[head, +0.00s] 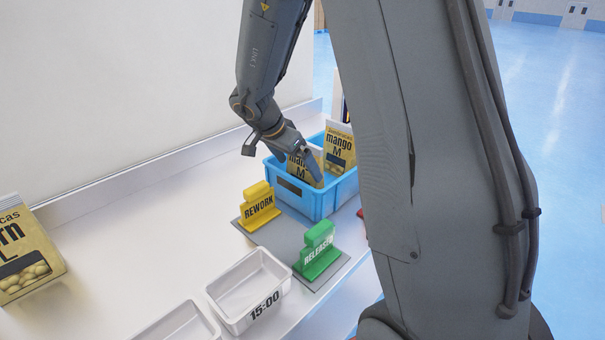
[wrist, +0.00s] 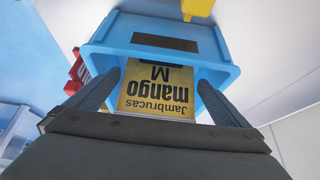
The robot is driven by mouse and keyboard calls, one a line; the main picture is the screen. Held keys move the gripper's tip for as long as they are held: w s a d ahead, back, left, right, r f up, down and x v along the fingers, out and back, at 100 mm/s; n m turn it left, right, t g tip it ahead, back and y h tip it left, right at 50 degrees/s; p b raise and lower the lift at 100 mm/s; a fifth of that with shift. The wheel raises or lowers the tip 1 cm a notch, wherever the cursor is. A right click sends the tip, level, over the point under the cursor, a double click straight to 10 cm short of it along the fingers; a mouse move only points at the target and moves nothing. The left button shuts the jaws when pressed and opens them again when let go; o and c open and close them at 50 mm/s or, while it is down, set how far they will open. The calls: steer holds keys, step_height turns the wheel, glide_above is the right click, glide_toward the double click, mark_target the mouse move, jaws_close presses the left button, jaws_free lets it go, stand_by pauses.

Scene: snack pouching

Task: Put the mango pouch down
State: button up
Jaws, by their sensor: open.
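A yellow mango M pouch (head: 297,172) stands in the front of the blue crate (head: 318,204), partly hidden by my gripper. In the wrist view this mango pouch (wrist: 155,92) shows upside down between my two fingers, with the crate (wrist: 160,25) around it. My gripper (head: 306,160) reaches down into the crate and is open, with its fingers on either side of the pouch and apart from it. A second mango M pouch (head: 341,150) stands behind it in the crate.
A yellow REWORK sign (head: 258,208) and a green RELEASED sign (head: 317,252) stand on a grey mat (head: 278,240) before the crate. A white 15:00 tray (head: 248,290) is empty. A large yellow pouch (head: 25,250) stands far left. The white bench's middle is clear.

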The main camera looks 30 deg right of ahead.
steer(key=v, duration=0.6)
stand_by(0.3)
